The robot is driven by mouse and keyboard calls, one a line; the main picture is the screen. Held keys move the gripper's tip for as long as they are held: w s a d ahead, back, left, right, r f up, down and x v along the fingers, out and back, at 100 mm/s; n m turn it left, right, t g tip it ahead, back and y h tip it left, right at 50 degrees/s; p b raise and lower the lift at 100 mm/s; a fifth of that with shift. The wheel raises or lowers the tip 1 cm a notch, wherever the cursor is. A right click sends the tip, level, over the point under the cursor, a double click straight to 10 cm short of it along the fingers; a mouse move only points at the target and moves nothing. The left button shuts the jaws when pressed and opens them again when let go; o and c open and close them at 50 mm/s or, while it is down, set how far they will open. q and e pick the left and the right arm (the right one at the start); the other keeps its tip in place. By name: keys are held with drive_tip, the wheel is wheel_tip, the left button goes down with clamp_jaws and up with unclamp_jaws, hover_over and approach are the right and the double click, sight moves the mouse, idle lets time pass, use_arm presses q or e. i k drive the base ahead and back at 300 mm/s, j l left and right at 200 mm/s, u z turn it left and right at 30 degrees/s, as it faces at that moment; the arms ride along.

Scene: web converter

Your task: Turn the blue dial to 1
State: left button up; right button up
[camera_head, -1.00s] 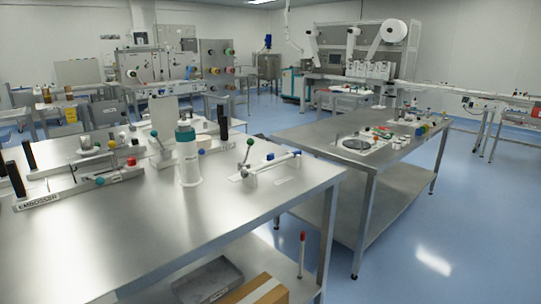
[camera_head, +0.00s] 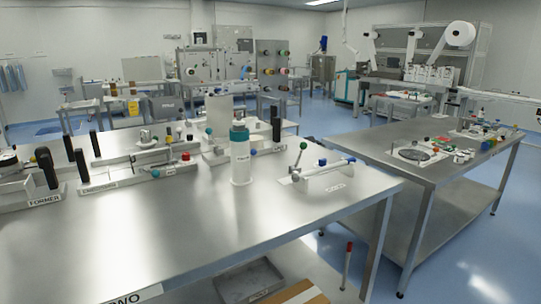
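I cannot single out the blue dial for certain in the head view. Small blue parts show on the near steel table (camera_head: 220,225). One is a blue knob (camera_head: 322,162) on a white fixture (camera_head: 328,176) with a green-tipped lever, at the right of the table. Another is a blue ball (camera_head: 253,152) beside the white bottle, and one more blue ball (camera_head: 155,174) is on the long fixture at the left. Neither of my grippers is in view.
A white bottle with a teal top (camera_head: 240,158) stands upright on the near table. A fixture labelled FORMER (camera_head: 40,190) is at the far left. A second steel table (camera_head: 440,140) with small parts stands to the right. Blue floor (camera_head: 480,235) is clear around it.

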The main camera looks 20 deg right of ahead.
sight(322, 162)
drive_tip(key=i+l+u, duration=0.1)
drive_tip(key=l+u, duration=0.3)
drive_tip(key=i+l+u, duration=0.1)
drive_tip(key=l+u, duration=0.6)
drive_tip(key=l, duration=0.55)
